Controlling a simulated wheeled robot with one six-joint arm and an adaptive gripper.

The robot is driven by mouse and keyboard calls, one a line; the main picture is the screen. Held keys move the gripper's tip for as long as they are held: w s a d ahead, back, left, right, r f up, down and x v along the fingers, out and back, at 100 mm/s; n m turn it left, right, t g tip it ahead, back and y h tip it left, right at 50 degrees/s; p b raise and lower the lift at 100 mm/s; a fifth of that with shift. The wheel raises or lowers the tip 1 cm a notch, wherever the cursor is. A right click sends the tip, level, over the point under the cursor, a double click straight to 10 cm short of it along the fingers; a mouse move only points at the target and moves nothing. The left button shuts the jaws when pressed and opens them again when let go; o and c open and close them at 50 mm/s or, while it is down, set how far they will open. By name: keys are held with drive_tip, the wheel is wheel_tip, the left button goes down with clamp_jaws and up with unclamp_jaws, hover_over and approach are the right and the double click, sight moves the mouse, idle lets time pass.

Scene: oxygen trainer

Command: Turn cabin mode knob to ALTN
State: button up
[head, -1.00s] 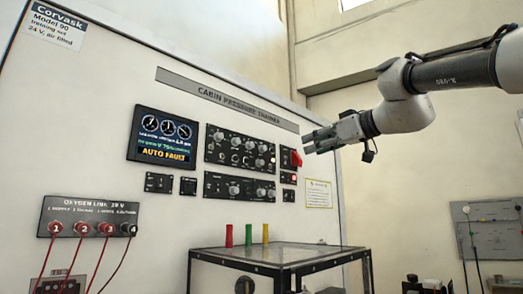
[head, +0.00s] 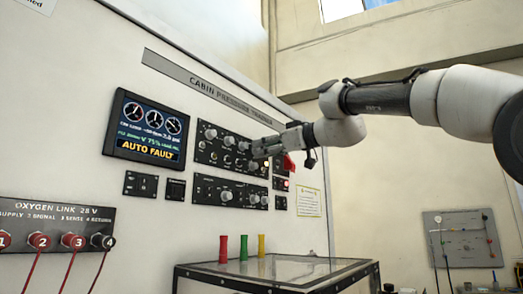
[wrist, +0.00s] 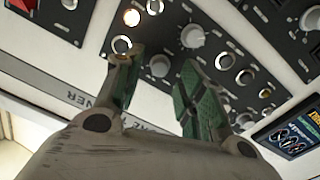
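The upper black knob panel (head: 205,157) is on the white trainer wall, with several pale round knobs, including one at its upper left (head: 211,134). Labels are too small to read, so I cannot tell which knob is cabin mode or where it points. My gripper (head: 257,152) is in front of the panel's right part and hides some of it. In the wrist view my gripper (wrist: 160,62) is open, with green-padded fingers apart. A pale knob (wrist: 158,66) shows between the fingertips; contact cannot be told. A larger pale knob (wrist: 192,37) is beyond the right finger.
A screen (head: 152,130) reads AUTO FAULT. A red switch handle (head: 288,163) is just right of my gripper. A lower knob panel (head: 230,193) is below. A glass-topped frame table (head: 270,270) holds red, green and yellow pieces.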

drive_tip(key=shift+x, duration=0.85)
clamp_jaws()
